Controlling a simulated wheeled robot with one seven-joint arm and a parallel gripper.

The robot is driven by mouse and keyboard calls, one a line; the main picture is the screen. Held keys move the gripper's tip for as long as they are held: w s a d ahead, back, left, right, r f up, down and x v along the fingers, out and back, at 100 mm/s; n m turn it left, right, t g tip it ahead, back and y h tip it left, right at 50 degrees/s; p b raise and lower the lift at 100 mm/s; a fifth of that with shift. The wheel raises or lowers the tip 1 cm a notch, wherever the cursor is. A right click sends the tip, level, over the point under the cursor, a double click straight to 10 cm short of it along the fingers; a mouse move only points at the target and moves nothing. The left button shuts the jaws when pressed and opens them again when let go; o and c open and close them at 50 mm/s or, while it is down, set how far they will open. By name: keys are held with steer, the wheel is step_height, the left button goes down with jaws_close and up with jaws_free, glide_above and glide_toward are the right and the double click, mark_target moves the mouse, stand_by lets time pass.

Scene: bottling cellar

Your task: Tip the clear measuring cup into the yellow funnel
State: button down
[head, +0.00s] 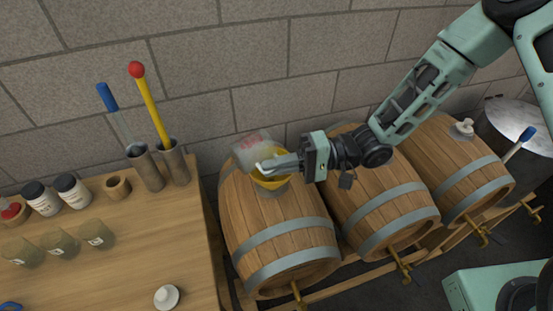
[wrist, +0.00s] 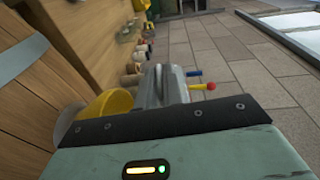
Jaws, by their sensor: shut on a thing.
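The clear measuring cup (head: 252,146) is tilted over the yellow funnel (head: 269,183) in the head view. My gripper (head: 278,163) is shut on the cup, coming in from the right just above the funnel. The funnel stands on top of the left barrel, and its rim is partly hidden by the gripper and cup. I cannot tell what is inside the cup or whether anything is flowing.
Wooden barrels (head: 275,228) lie in a row along the block wall. A wooden bench (head: 125,262) at left holds jars, small cups and two metal holders with blue- and red-topped tools. A white stopper (head: 167,297) sits near the bench front. A metal vessel (head: 510,122) stands far right.

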steer(key=shift+r+n+t+h+p, duration=0.4)
steer(key=shift+h+p, duration=0.6)
steer(key=shift+p, duration=0.45)
steer(key=shift+r+n+t+h+p, duration=0.35)
steer(key=shift+h+p, duration=0.65)
steer(key=shift+p, duration=0.4)
steer(key=shift+a+r+n+t+h+p, duration=0.1)
steer(key=shift+r+n+t+h+p, duration=0.3)
steer(key=shift+h+p, duration=0.65)
steer(key=t+h+b, duration=0.1)
steer(key=h, duration=0.1)
steer(key=h+b, duration=0.1)
steer(key=shift+r+n+t+h+b, duration=0.15)
steer(key=shift+n+t+h+b, duration=0.15)
steer(key=shift+n+t+h, duration=0.05)
steer(key=h+b, duration=0.1)
steer(key=b, duration=0.1)
steer(key=t+h+b, duration=0.1)
steer(key=shift+r+n+t+b, duration=0.3)
steer(key=shift+r+b, duration=0.1)
steer(key=shift+r+t+h+b, duration=0.15)
steer(key=shift+t+h+b, duration=0.15)
steer(key=shift+h+b, duration=0.75)
steer(key=shift+b, duration=0.85)
steer(key=shift+r+t+h+b, duration=0.25)
steer(key=shift+r+t+b, duration=0.05)
